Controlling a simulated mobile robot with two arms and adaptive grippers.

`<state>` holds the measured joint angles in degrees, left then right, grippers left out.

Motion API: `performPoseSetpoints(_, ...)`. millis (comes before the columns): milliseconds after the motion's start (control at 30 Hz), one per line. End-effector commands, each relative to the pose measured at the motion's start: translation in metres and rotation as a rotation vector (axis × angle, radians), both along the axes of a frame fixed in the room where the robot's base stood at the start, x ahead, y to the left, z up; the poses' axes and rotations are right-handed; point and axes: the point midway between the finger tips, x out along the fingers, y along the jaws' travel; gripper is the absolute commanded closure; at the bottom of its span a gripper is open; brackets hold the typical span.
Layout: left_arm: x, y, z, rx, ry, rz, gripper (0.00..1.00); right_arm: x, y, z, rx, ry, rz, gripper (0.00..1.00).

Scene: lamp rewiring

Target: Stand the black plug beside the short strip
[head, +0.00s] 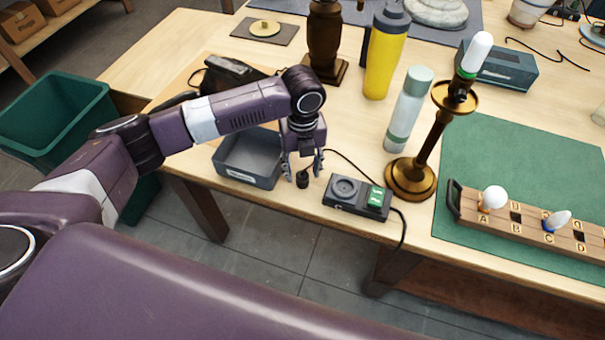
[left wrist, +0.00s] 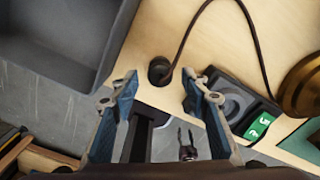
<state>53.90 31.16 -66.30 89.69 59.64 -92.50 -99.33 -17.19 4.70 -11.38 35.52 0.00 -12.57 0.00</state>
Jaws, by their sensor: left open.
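The black plug (head: 302,179) stands on the wooden table near its front edge, between the grey tray and the short strip. In the left wrist view the plug (left wrist: 158,71) shows end-on with a dark cord running from it. The short strip (head: 357,197), a black box with a round socket and a green switch, lies just right of the plug, apart from it; it also shows in the left wrist view (left wrist: 238,104). My left gripper (head: 303,170) is open and points down over the plug. Its fingertips (left wrist: 160,82) lie either side of it, without visible contact.
The grey tray (head: 247,158) is close on the left. The brass lamp stand (head: 410,177), a pale bottle (head: 408,110) and a yellow bottle (head: 385,55) stand to the right and behind. A green mat (head: 490,150) holds a wooden bulb rack (head: 530,226). The table's front edge is near.

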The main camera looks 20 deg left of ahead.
Motion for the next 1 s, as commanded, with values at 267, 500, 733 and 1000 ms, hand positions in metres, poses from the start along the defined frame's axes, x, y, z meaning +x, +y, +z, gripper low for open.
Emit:
performPoseSetpoints(267,0.001,0.0,0.059,-0.002,-0.005,0.0,0.58,0.001,0.004,-0.018,0.004,-0.001,-0.001,0.6)
performPoseSetpoints(500,0.0,-0.001,0.093,-0.001,-0.002,0.0,0.58,0.001,0.005,-0.024,0.005,-0.001,0.0,0.6)
performPoseSetpoints(733,0.0,-0.001,0.101,-0.001,0.0,0.001,0.58,0.0,0.005,-0.025,0.005,0.0,0.0,0.6)
performPoseSetpoints(1000,0.0,-0.001,0.101,-0.001,0.0,0.001,0.58,0.0,0.004,-0.024,0.005,0.0,0.001,0.6)
